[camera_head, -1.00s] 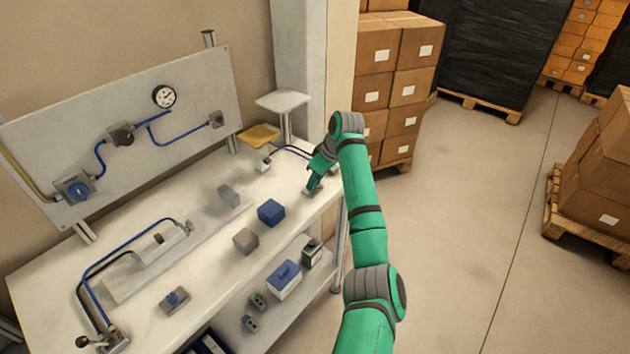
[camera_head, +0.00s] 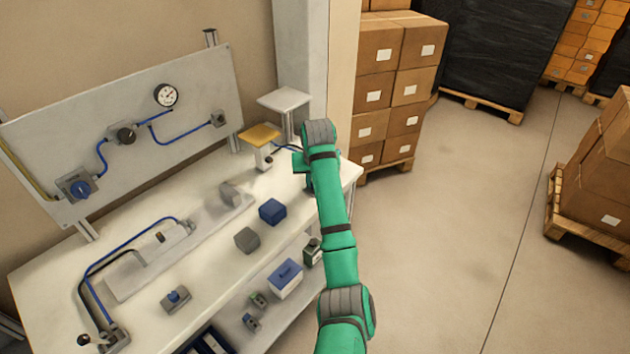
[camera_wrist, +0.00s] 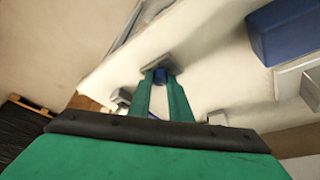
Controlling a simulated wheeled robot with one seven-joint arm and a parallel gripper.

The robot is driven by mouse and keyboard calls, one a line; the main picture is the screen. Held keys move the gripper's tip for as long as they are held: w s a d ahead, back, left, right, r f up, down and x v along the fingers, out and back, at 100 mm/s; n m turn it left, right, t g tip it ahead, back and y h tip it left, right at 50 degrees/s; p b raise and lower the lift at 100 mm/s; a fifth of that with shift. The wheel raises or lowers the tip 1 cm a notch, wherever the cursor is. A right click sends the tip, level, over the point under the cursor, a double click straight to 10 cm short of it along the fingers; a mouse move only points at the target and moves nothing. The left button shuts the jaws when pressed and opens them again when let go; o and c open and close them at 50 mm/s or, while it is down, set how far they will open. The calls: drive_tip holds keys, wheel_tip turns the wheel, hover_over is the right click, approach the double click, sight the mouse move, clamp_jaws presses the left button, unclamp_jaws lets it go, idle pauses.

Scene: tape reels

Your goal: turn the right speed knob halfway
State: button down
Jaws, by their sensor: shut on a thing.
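In the wrist view, my gripper (camera_wrist: 160,82) points at a blue knob (camera_wrist: 159,76) on a grey base (camera_wrist: 162,62). Its two green fingers are shut on the knob from both sides. The knob's pointer and turn angle cannot be made out. In the head view, my forearm and wrist cover this knob and most of my gripper, at the right end of the white workbench (camera_head: 140,320). A similar small grey box with a blue knob (camera_head: 176,297) sits near the bench's front left.
A yellow-topped stand (camera_head: 259,135) and a grey-topped stand (camera_head: 284,101) rise close behind my wrist. A blue block (camera_head: 272,211) and a grey block (camera_head: 247,239) lie left of my arm. A back panel (camera_head: 190,100) carries a gauge (camera_head: 166,95) and blue lines.

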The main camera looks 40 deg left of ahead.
drive_tip(key=shift+a+m+t+h, duration=0.1)
drive_tip(key=shift+m+t+h, duration=0.25)
drive_tip(key=shift+m, duration=0.65)
drive_tip(key=c, duration=1.6)
unclamp_jaws()
drive_tip(key=shift+c, duration=0.2)
drive_tip(key=shift+r, duration=0.1)
drive_tip(key=v, duration=1)
drive_tip(key=shift+r, duration=0.35)
